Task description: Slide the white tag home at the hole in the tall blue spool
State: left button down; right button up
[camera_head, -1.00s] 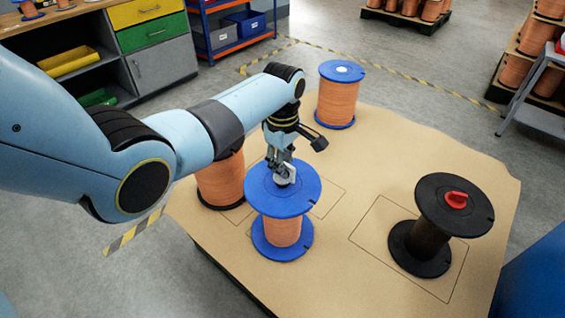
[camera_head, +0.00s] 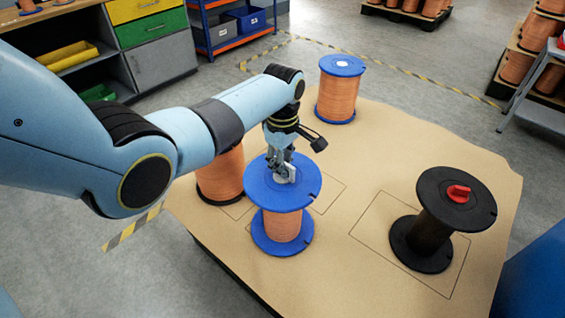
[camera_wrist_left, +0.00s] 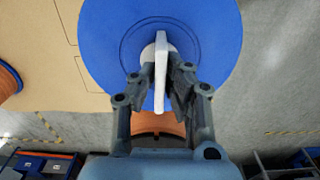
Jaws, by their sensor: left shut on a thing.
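My left gripper (camera_head: 281,174) points down over the top flange of the near blue spool (camera_head: 268,189) and is shut on the white tag (camera_head: 291,174). In the left wrist view the tag (camera_wrist_left: 161,62) stands as a narrow upright plate between the fingers (camera_wrist_left: 160,84). A rounder white part shows behind it at the centre of the blue flange (camera_wrist_left: 205,45). The tag's lower end and the hole are covered, so I cannot tell how deep the tag sits. My right gripper is not in view.
A far blue-flanged spool (camera_head: 341,88) has a white centre. A copper spool (camera_head: 220,178) stands close behind the near blue one, at left. A black spool (camera_head: 428,232) with a red piece (camera_head: 458,193) stands at right. The tan board (camera_head: 400,150) is clear between them.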

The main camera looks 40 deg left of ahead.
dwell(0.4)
pick_arm(q)
jog(key=c, duration=1.3)
grip_release()
jog(key=shift+f, duration=0.1)
notch_tip(320, 180, up, 12)
jog(key=shift+r, duration=0.1)
